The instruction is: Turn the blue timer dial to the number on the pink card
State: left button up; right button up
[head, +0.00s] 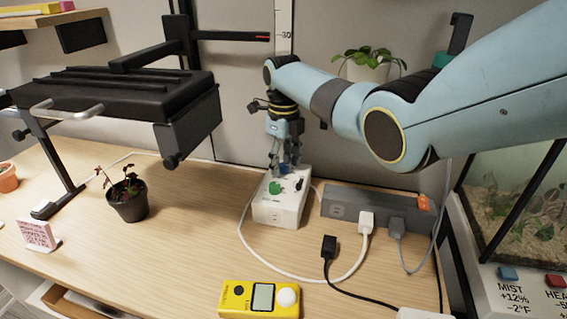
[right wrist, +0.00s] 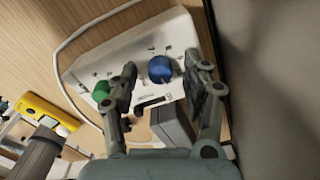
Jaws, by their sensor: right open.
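The white timer box (head: 280,208) stands on the wooden desk below my right gripper (head: 285,163). The blue dial (right wrist: 160,68) is on the box's top face in the right wrist view; in the head view my gripper mostly hides it. My right gripper is open, with a finger on each side of the blue dial; I cannot tell whether they touch it. A green dial (head: 274,187) sits beside it, also visible in the right wrist view (right wrist: 101,90). The pink card (head: 37,234) stands at the left; its writing is too small to read. My left gripper is not in view.
A grey power strip (head: 370,208) with plugs and cables lies right of the box. A yellow meter (head: 259,299) is in front, a potted plant (head: 128,200) to the left. A terrarium (head: 510,200) stands at the right. A white cable loops around the box.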

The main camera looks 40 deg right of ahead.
jog(key=shift+f, duration=0.1)
grip_shut()
dwell(0.3)
